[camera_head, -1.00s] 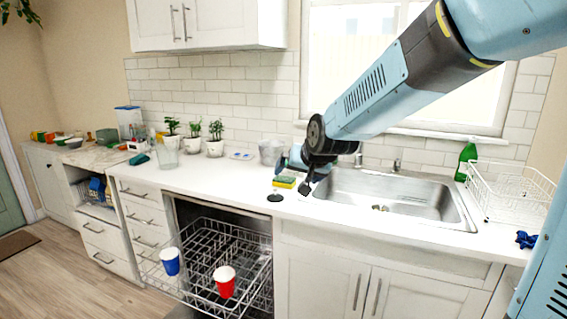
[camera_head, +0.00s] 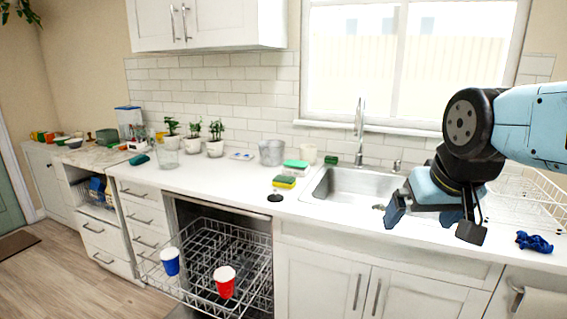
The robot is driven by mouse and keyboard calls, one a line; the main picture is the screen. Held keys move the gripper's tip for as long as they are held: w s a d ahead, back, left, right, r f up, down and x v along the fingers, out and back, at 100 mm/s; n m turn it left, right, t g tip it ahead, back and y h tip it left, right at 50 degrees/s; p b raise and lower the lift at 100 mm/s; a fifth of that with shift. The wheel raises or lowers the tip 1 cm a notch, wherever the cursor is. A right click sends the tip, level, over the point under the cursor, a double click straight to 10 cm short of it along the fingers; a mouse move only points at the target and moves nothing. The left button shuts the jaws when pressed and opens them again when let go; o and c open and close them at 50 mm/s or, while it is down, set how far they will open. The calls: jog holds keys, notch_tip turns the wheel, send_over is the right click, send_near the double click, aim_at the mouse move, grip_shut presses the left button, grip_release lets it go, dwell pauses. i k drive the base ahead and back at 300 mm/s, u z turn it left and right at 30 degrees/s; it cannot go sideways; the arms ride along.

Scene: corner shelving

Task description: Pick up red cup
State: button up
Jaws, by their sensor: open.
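The red cup (camera_head: 225,283) with a white rim stands on the pulled-out dishwasher rack (camera_head: 205,262), at the lower middle of the head view. A blue cup (camera_head: 170,262) with a white rim stands to its left on the same rack. My gripper and arm hide part of the sink and the dish rack.
The sink (camera_head: 352,187) and tap (camera_head: 360,130) lie left of my gripper. Sponges (camera_head: 284,182), a metal bucket (camera_head: 271,152) and potted plants (camera_head: 194,138) are on the counter. A white wire dish rack (camera_head: 535,205) and a blue cloth (camera_head: 534,242) are at right.

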aim_at(224, 276)
jog(key=z, duration=1.55)
jog(key=i, duration=0.05)
jog(key=u, duration=2.9)
